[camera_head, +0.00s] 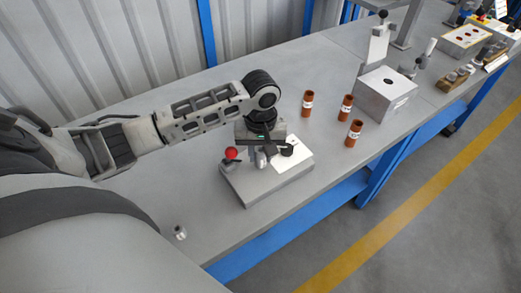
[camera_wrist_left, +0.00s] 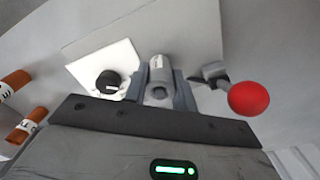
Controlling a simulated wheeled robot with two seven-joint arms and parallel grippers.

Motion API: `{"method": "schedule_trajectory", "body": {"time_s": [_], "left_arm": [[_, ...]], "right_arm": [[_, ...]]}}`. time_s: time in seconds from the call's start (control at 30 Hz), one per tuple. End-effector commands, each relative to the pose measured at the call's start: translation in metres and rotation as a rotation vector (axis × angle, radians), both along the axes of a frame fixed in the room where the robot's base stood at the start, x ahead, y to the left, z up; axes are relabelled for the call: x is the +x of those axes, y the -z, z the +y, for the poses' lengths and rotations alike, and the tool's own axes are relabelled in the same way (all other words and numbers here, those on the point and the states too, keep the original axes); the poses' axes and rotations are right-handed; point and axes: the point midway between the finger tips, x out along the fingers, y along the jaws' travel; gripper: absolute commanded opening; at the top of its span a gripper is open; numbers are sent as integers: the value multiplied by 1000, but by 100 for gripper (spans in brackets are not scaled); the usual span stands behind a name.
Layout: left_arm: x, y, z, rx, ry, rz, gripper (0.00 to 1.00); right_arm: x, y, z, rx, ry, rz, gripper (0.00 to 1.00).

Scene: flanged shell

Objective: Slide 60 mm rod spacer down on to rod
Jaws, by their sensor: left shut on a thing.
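My left gripper (camera_head: 261,157) is over the grey fixture block (camera_head: 262,190), fingers pointing down. In the left wrist view the gripper (camera_wrist_left: 161,96) is shut on a grey cylindrical spacer (camera_wrist_left: 160,70), with a finger on each side. The spacer's near end shows a round hole, and a small pale label is on its side. The rod cannot be made out; the spacer and fingers hide what lies under them. I cannot tell whether the spacer is around a rod or touching the block. My right gripper is not in view.
The block carries a red ball lever (camera_head: 231,153) and a black knob (camera_head: 287,150) on a white plate (camera_head: 296,158), close beside the gripper. A small grey cylinder (camera_head: 180,232) stands at the bench's front left. Three brown labelled cylinders (camera_head: 347,107) and a grey box (camera_head: 384,95) stand right.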

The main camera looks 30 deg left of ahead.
Motion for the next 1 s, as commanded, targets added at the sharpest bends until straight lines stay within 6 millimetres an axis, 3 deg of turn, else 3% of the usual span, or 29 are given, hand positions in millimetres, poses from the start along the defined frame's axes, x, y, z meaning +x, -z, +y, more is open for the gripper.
{"method": "schedule_trajectory", "body": {"time_s": [0.43,0.47,0.53,0.57,0.9,1.0], "left_arm": [[0,11,0,1,-1,0,0],[0,12,0,1,-1,0,29],[0,12,0,1,-1,0,49],[0,12,0,2,-1,1,52],[-2,13,1,2,0,5,52],[-1,1,0,0,1,1,52]], "right_arm": [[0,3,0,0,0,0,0],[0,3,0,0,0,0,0],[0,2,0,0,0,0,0],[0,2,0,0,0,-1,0],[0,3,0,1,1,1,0],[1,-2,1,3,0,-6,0]]}}
